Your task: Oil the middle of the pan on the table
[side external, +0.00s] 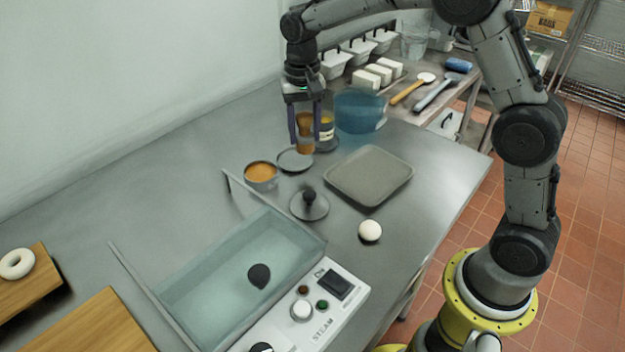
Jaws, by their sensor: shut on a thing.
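The pan (370,176) is a grey, shallow, square tray with rounded corners. It lies flat and looks empty on the steel table, right of centre. My gripper (304,128) points down to the left of and behind the pan. Its dark fingers are shut on an amber-brown container (304,138), probably the oil. The container looks upright, and its lower end is close to a grey round dish (295,160). I cannot tell whether it touches the table. The fingers hide part of its sides.
An orange-filled bowl (261,175), a knobbed lid (309,205) and a white ball (370,231) lie nearer. A water basin (205,311) stands in front.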

